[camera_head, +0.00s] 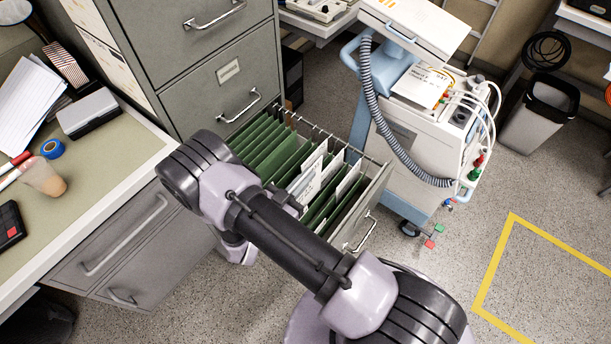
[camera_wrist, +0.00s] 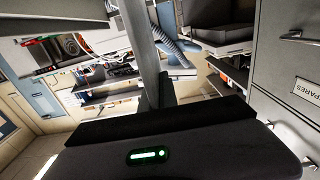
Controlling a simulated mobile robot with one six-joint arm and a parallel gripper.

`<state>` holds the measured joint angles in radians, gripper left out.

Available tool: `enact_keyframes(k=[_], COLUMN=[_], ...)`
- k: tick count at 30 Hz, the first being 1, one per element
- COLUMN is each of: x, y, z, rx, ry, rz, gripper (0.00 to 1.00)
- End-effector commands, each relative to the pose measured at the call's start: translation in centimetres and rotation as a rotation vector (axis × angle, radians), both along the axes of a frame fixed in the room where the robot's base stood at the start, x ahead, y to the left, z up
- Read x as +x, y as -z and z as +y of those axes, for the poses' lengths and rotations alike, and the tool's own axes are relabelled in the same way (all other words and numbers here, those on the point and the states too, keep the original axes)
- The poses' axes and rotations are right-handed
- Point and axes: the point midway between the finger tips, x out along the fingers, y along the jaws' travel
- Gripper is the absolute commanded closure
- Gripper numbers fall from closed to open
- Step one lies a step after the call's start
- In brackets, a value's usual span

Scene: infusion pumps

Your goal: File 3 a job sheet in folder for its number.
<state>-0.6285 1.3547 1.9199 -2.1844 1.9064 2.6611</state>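The open file drawer (camera_head: 378,200) of the grey cabinet holds a row of green hanging folders (camera_head: 262,140). Several white sheets or tabs stand among them; a white printed sheet (camera_head: 308,176) shows just beyond my arm, partly hidden. I cannot tell whether it is in a folder or held. My gripper is over the drawer, mostly hidden behind my arm in the head view. In the wrist view my gripper (camera_wrist: 160,92) shows dark fingers close together, with a narrow grey strip (camera_wrist: 143,50) rising from them. I cannot tell what that strip is. No folder numbers are readable.
A desk (camera_head: 105,185) at left carries loose papers (camera_head: 28,105), a grey box (camera_head: 88,112) and a blue tape roll (camera_head: 52,149). A medical trolley (camera_head: 410,150) with a hose and a printed sheet (camera_head: 422,88) stands close right of the drawer. Floor at lower right is clear.

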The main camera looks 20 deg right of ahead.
Motion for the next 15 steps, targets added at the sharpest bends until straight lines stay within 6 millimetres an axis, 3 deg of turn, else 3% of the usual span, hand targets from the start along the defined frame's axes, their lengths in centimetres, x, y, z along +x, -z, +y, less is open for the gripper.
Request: enact_keyframes(k=[15], x=[0.0], y=[5.2], z=[0.0], rx=[0.000], ry=[0.000], rz=[0.000], gripper=[1.00])
